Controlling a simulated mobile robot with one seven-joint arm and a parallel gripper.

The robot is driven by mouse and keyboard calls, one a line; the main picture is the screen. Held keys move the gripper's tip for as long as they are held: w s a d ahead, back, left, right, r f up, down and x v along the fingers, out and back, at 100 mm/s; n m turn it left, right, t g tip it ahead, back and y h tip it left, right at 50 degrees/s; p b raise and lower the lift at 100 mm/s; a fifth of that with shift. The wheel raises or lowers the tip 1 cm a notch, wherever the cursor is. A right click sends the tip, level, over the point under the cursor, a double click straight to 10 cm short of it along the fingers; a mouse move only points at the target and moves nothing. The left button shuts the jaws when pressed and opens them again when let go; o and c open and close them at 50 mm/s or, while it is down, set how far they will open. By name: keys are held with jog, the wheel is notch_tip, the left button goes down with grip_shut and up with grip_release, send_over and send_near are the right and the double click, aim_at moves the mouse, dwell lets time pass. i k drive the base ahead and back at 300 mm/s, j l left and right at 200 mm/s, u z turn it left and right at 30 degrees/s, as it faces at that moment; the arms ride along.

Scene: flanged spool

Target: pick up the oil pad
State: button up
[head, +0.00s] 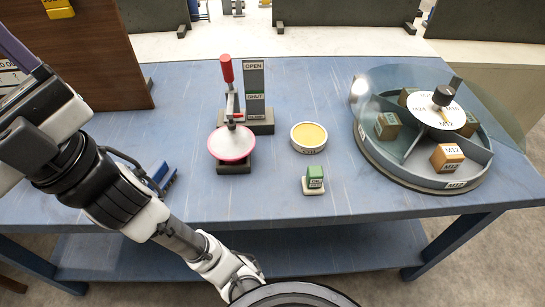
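A small green block on a pale, pad-like base (314,178) stands upright near the front edge of the blue table. Its white label is too small to read surely; it seems to be the oil pad. Just behind it is a round white tin (309,137) with a yellow top and a label on its side. The two stand apart. My arm comes in from the left and reaches down to the bottom middle, in front of the table. My gripper's fingers do not show.
A lever stand with a pink-rimmed white disc (232,143) and an OPEN/SHUT sign (254,90) stands left of the tin. A divided round tray (440,177) with labelled blocks and a clear cover is at right. A blue brush-like thing (160,178) lies left. Bare table surrounds the green block.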

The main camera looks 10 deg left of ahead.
aim_at(312, 184)
jog(key=k+j+z, duration=0.1)
jog(key=j+z, duration=0.2)
jog(key=k+j+z, duration=0.1)
jog(key=j+z, duration=0.2)
jog(key=j, duration=0.15)
jog(key=k+j+z, duration=0.15)
jog(key=j+z, duration=0.2)
jog(key=k+j+z, duration=0.15)
jog(key=z, duration=0.15)
jog(key=i+j, duration=0.1)
jog(key=i, duration=0.35)
